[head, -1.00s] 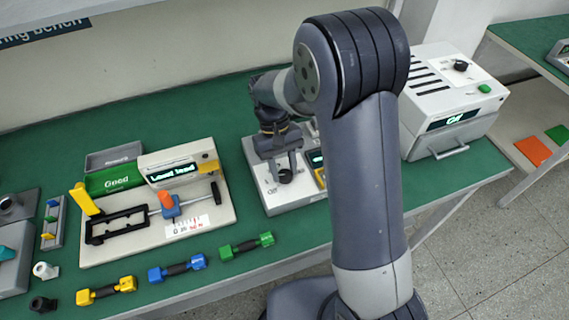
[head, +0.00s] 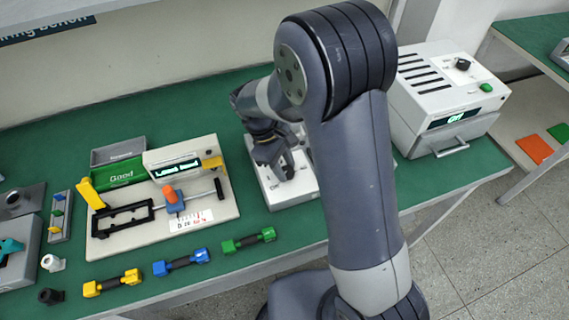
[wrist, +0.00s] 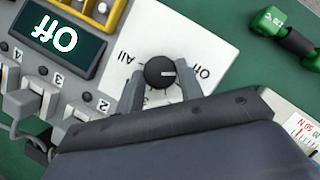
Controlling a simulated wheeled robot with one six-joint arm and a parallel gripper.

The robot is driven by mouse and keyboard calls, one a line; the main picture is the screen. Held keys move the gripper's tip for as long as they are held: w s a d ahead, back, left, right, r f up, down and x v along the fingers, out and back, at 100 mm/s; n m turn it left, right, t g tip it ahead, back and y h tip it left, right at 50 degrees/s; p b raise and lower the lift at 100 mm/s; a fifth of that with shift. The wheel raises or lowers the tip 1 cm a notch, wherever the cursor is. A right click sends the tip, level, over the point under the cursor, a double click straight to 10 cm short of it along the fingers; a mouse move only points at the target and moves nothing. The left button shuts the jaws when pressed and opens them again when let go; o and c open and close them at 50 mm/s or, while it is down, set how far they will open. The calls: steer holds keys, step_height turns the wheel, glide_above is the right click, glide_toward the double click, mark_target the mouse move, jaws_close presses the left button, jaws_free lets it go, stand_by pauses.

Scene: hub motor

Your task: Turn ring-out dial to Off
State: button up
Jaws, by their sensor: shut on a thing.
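The ring-out dial (wrist: 158,71) is a round black knob with a white pointer line on a white panel, in the wrist view. The unit's display (wrist: 57,37) reads "Off", upside down in this view. In the head view my gripper (head: 287,166) is down at the white unit (head: 294,193) and hides the dial.
Numbered sockets with grey plugs (wrist: 37,103) lie left of the panel. A fixture board (head: 215,205) stands left of the unit. Yellow, blue and green dumbbell-shaped pieces (head: 182,262) lie along the front edge. A white slotted box (head: 440,90) stands at right.

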stand_by(0.5)
steer(key=o, duration=1)
steer(key=v, duration=1.1)
steer(key=shift+s, duration=0.1)
steer(key=shift+f, duration=0.1)
steer(key=x, duration=1)
steer(key=shift+d+f, duration=0.15)
steer(key=shift+f, duration=0.2)
